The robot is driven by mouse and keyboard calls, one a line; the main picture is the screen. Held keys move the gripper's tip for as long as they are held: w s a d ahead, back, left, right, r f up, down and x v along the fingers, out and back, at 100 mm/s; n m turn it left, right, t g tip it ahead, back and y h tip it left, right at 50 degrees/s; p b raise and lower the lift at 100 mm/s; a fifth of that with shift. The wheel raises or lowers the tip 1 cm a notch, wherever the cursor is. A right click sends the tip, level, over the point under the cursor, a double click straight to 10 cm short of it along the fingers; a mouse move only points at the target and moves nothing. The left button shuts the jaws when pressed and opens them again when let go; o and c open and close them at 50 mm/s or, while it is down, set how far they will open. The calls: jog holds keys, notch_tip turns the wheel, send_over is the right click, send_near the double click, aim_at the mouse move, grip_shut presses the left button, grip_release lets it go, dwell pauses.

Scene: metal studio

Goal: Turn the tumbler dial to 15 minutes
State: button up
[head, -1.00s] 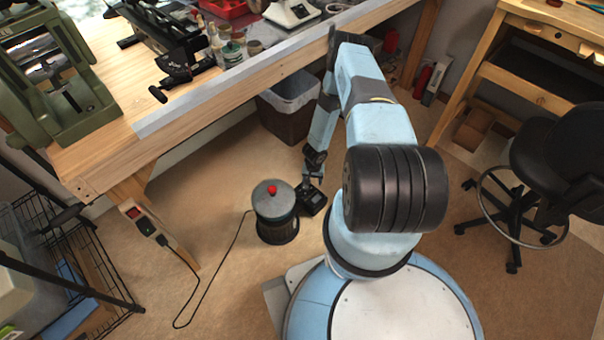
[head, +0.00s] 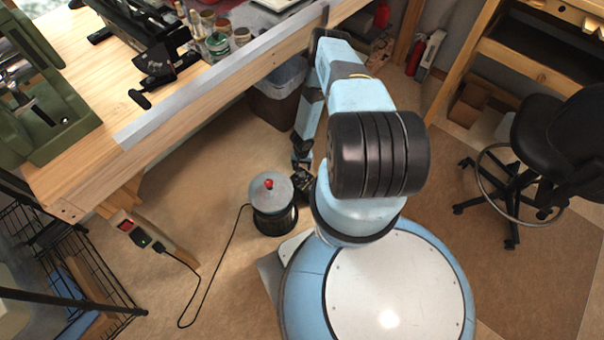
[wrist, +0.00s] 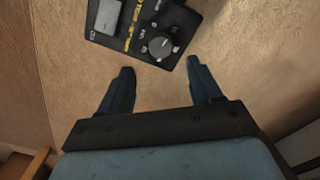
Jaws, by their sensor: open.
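The tumbler (head: 271,205) stands on the floor in the head view, a dark round drum with a grey lid and a red knob on top. Its black control box (wrist: 142,28) shows in the wrist view at the top, with a round dial (wrist: 160,46) near its lower right corner. In the head view the box is mostly hidden by my arm. My gripper (wrist: 158,80) is open and empty. Its two fingers point toward the box, with the dial beyond the fingertips and roughly between them, apart from them. The dial's setting is too small to read.
A wooden workbench (head: 100,165) with tools stands at the left and back. A dark bin (head: 280,100) is under it. A black chair (head: 560,150) is at the right.

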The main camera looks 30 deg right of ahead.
aim_at(301, 174)
jog(key=shift+f, duration=3.9)
jog(key=shift+c, duration=0.2)
jog(key=c, duration=1)
jog(key=shift+a, duration=0.1)
jog(key=shift+m, duration=0.8)
jog(key=shift+w+a, duration=0.1)
jog(key=o, duration=1)
